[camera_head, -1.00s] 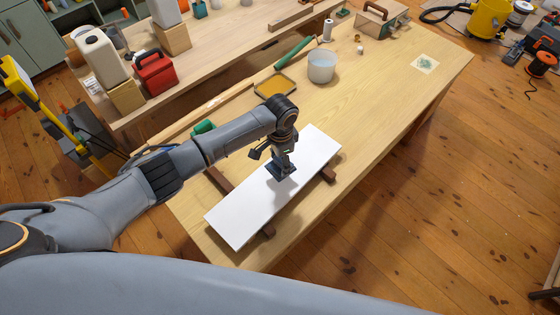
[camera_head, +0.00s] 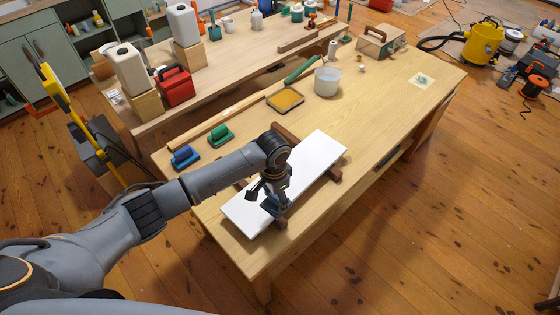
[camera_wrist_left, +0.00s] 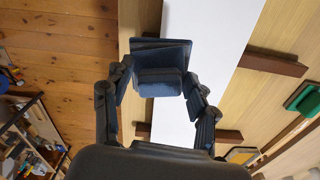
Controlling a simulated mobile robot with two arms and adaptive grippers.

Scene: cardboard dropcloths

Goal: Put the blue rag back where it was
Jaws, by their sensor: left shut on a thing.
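My left gripper (camera_head: 273,207) is shut on a dark blue block-like thing with a flat, wider pad; in the left wrist view the dark blue thing (camera_wrist_left: 160,82) sits between the fingers (camera_wrist_left: 152,95). No soft cloth folds show, so I cannot tell that it is the blue rag. It is over the near end of a white board (camera_head: 318,160); whether it touches the board is unclear. A blue block with a grip (camera_head: 185,157) and a green one (camera_head: 220,135) stand on the bench's left side. My right gripper is not in view.
The board lies across dark wooden bars (camera_head: 335,174) on the bench (camera_head: 395,110). The bench top right of the bucket is mostly clear.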

